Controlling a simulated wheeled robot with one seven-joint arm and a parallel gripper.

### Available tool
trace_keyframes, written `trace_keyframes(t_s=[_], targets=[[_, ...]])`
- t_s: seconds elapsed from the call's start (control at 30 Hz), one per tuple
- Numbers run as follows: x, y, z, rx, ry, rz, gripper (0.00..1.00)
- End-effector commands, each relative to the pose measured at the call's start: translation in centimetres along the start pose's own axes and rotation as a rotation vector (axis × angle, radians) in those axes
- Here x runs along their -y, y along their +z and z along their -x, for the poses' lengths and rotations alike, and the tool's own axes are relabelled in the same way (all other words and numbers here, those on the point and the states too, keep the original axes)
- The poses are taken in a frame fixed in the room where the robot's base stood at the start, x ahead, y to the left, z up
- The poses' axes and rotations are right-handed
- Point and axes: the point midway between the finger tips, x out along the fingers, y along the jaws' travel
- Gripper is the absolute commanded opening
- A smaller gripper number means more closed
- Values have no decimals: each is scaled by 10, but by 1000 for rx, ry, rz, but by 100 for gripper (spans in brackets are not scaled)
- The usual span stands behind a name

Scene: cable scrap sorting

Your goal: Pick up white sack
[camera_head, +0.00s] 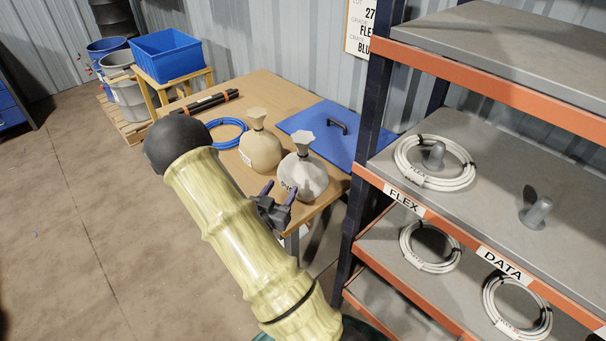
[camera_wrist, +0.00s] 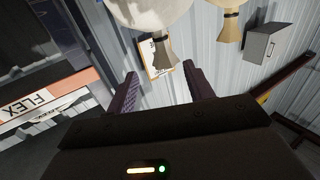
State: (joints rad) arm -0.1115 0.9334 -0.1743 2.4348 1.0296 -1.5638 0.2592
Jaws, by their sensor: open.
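The white sack (camera_head: 305,180) stands upright on the tan table near its front right edge, its neck tied and flared at the top. My gripper (camera_head: 279,192) is open and empty, just in front of the sack's lower left side in the head view. In the wrist view, which is turned over, the white sack (camera_wrist: 148,10) hangs from the top edge with its neck pointing down. My open fingers (camera_wrist: 160,72) lie to either side below that neck, apart from it. A tan sack (camera_head: 260,150) stands close behind to the left; it also shows in the wrist view (camera_wrist: 231,12).
An orange-edged shelf (camera_head: 470,90) with white cable coils stands close on the right. On the table (camera_head: 240,92) are a blue panel with a black handle (camera_head: 300,122), a blue cable coil (camera_head: 226,146) and black tubes. A blue bin (camera_head: 168,58) stands behind left.

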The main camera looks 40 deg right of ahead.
Motion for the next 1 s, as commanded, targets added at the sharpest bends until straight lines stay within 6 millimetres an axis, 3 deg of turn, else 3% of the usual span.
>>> trace_keyframes(t_s=[0.17,0.73,1.0], targets=[[-1,-2,-15,0,3,0,52],[-2,-3,-113,0,4,-1,52],[-2,0,-123,2,3,0,52]])
